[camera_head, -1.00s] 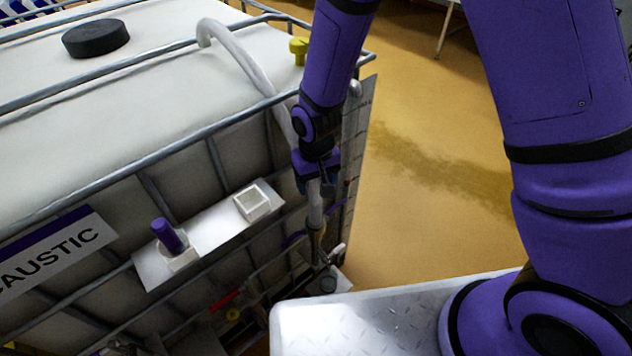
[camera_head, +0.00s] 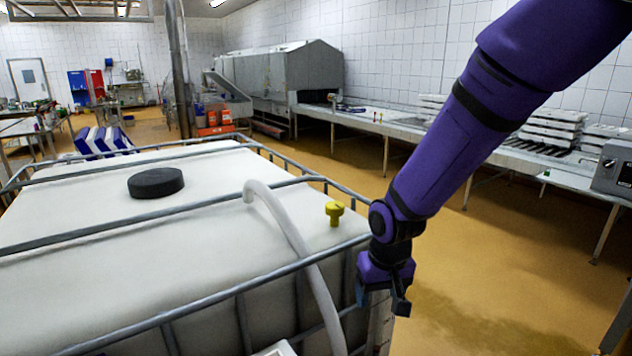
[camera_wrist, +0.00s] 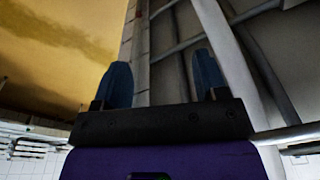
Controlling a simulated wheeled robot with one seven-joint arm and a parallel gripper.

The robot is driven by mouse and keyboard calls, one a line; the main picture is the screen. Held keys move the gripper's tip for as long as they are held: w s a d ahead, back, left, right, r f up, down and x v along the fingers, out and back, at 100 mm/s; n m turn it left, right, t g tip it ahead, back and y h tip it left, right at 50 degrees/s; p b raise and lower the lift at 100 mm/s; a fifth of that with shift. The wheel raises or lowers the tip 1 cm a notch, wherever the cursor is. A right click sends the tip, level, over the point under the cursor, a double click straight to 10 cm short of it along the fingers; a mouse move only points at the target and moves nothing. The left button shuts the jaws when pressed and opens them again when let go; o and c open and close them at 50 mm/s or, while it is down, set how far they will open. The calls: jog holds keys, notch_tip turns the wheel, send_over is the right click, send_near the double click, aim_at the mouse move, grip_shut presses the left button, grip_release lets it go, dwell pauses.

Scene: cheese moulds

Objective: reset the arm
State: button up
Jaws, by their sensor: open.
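My purple arm comes in from the upper right of the head view. My gripper (camera_head: 384,290) hangs at its end, beside the right front corner of the caged white tank (camera_head: 90,240). In the wrist view my gripper (camera_wrist: 163,85) shows two blue fingers apart with nothing between them. Tank cage bars (camera_wrist: 180,45) and the yellow floor (camera_wrist: 60,50) lie beyond the fingers. I cannot tell whether the gripper touches the cage.
A black lid (camera_head: 156,182), a pale hose (camera_head: 300,250) and a yellow valve (camera_head: 334,212) are on the tank top. A long steel bench (camera_head: 400,128) with white moulds (camera_head: 550,130) runs along the back wall. The yellow floor (camera_head: 500,260) between is clear.

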jog(key=s+d+r+m+t, duration=0.1)
jog(key=s+d+r, duration=0.2)
jog(key=d+r, duration=0.4)
jog(key=s+d+r+t, duration=0.1)
jog(key=s+d+r, duration=0.3)
jog(key=r, duration=0.5)
jog(key=s+d+r+t, duration=0.1)
jog(key=s+d+r, duration=0.2)
jog(key=s, duration=0.3)
jog(key=s+d+r+m+t, duration=0.1)
jog(key=s+d+r, duration=0.3)
jog(key=s, duration=0.2)
jog(key=shift+s+r+h, duration=0.2)
jog(key=shift+s+h, duration=0.1)
jog(key=shift+s, duration=0.05)
